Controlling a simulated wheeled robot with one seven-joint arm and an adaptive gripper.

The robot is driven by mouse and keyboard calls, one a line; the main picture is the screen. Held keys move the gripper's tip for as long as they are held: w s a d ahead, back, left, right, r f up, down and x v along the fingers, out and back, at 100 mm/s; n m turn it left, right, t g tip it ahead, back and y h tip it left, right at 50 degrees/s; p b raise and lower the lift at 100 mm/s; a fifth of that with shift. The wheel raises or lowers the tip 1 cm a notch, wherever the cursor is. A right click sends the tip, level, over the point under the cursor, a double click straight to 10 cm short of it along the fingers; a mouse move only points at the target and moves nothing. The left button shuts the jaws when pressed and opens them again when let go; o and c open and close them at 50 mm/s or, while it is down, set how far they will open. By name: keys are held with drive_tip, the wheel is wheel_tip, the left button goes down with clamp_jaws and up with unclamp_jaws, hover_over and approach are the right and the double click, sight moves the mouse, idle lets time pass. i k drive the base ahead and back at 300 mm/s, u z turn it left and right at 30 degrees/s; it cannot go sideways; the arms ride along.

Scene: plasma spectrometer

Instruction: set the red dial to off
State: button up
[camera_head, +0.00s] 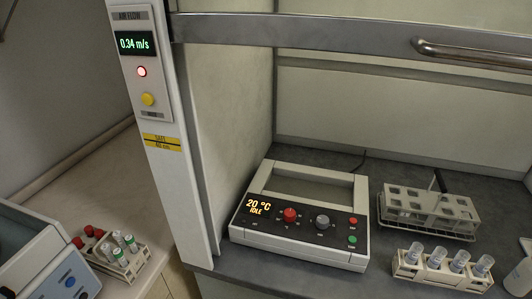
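The red dial (290,215) is a round knob on the sloped dark front panel of a white instrument (320,249). The markings around the dial are too small to read, so its setting cannot be told. A grey knob (322,222) is to the right of the red dial. A small red button (353,221) and a green button (352,239) are at the panel's right end. My gripper is not in view.
The instrument stands inside a fume hood with its sash (330,33) raised. A white side post (165,180) is close on the left. A tube rack (440,277) and a wire-handled rack (425,225) stand on the right. Another rack (122,262) is outside, left.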

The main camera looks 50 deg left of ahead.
sight(289, 214)
drive_tip(key=u, duration=0.4)
drive_tip(key=k, duration=0.9)
drive_tip(key=u, duration=0.45)
drive_tip(key=i, duration=1)
drive_tip(key=u, duration=0.1)
